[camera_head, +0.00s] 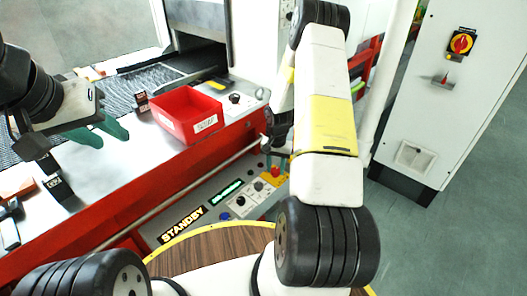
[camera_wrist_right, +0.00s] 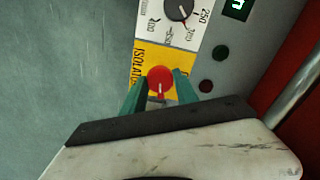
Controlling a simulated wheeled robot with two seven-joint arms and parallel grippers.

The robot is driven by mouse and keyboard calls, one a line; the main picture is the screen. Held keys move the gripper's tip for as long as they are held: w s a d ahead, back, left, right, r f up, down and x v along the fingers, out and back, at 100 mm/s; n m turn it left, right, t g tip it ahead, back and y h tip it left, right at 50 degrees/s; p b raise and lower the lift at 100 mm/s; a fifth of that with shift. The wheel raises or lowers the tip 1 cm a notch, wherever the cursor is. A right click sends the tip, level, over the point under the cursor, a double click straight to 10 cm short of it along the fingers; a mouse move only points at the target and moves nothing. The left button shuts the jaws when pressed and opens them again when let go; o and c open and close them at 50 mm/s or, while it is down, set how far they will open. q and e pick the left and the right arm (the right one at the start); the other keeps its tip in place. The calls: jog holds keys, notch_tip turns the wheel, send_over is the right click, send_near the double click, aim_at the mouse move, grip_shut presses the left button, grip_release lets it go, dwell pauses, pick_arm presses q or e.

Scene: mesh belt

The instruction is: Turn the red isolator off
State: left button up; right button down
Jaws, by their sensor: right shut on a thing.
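The red isolator (camera_wrist_right: 160,77) is a round red knob on a yellow plate (camera_wrist_right: 149,55) lettered "ISOLATOR". A small pale mark on the knob points toward the bottom of the right wrist view. In the head view the red knob (camera_head: 276,171) is on the low control panel, partly hidden by my right arm. My right gripper (camera_wrist_right: 160,84) has its green fingers on both sides of the knob and is shut on it. My left gripper (camera_head: 101,132) is open and empty above the machine's top by the mesh belt, far from the isolator.
The panel has a dial (camera_wrist_right: 180,8), a green display (camera_head: 227,190) and a "STANDBY" sign (camera_head: 181,225). A red bin (camera_head: 187,112) stands on the machine top. A handrail (camera_head: 173,196) runs near the panel. A cabinet at right carries another red-and-yellow switch (camera_head: 461,43).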

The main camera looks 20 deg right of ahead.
aim_at(276, 170)
jog(key=n, duration=1.1)
jog(key=shift+n, duration=2)
jog(key=c, duration=0.9)
grip_release()
jog(key=shift+c, duration=0.2)
jog(key=shift+r, duration=3.9)
